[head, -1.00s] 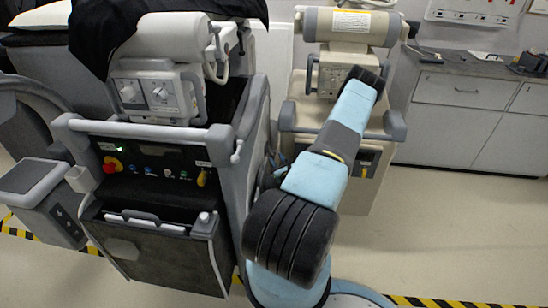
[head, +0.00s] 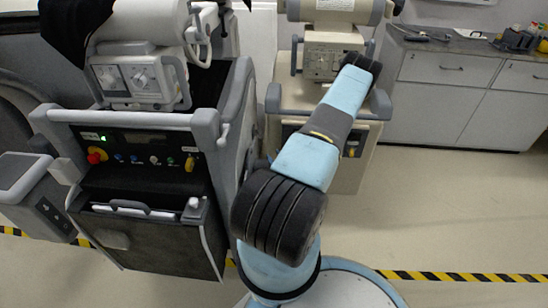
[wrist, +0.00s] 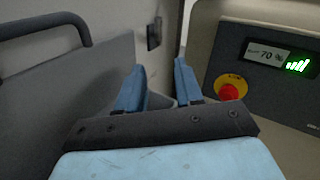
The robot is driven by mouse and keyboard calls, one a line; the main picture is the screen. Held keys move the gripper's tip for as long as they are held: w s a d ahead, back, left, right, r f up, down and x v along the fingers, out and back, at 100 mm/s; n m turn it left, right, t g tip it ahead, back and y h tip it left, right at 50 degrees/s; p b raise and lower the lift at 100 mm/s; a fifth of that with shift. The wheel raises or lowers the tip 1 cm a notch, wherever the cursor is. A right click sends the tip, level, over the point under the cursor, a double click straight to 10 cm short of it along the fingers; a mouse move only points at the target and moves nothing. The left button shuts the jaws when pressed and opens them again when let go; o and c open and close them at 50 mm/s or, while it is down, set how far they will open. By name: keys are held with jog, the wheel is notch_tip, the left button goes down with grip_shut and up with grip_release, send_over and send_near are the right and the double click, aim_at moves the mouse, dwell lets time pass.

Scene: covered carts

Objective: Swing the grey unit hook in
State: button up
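The grey unit (head: 150,210) stands at left in the head view, with a red stop button and a yellow part on its front panel. A pale curved bar (head: 207,20) shows at its top right; I cannot tell whether this is the hook. My gripper (wrist: 160,72) shows in the wrist view with its two blue fingers apart and nothing between them. It faces the gap between a grey panel (wrist: 70,80) and a control panel with a red button (wrist: 229,92). A small dark fitting (wrist: 154,33) shows beyond the fingertips. In the head view my arm hides the gripper.
A beige unit (head: 355,170) stands right of the grey unit, partly behind my arm. A dark handle (wrist: 45,25) sticks out at upper left in the wrist view. Grey cabinets (head: 440,100) line the back right. The floor (head: 455,220) at right is clear.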

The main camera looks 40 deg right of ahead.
jog(key=shift+d, duration=0.2)
jog(key=shift+c, duration=0.7)
jog(key=d+n+t+y, duration=0.1)
jog(key=d+n, duration=0.1)
jog(key=n, duration=0.1)
jog(key=w+d+f+n+t+y, duration=0.1)
jog(key=d+n+y, duration=0.1)
jog(key=n, duration=0.1)
jog(key=d+n+t+y, duration=0.1)
jog(key=d+n, duration=0.1)
jog(key=shift+w+d+f+n+y, duration=0.2)
jog(key=shift+d+n+y, duration=0.1)
jog(key=shift+n+y, duration=0.1)
grip_shut()
jog(key=s+d+f+n+y, duration=0.2)
jog(key=d+n+y, duration=0.5)
jog(key=n, duration=0.4)
jog(key=n+g+y, duration=0.1)
jog(key=n+y, duration=0.1)
send_near(259, 135)
jog(key=w, duration=0.3)
jog(key=shift+w+a+r, duration=0.15)
jog(key=shift+w+a, duration=0.1)
jog(key=shift+a, duration=0.2)
jog(key=shift+w+a+r, duration=0.1)
jog(key=shift+w+a, duration=0.15)
jog(key=shift+a, duration=0.15)
jog(key=shift+a+m+h, duration=0.1)
jog(key=shift+m+h, duration=0.2)
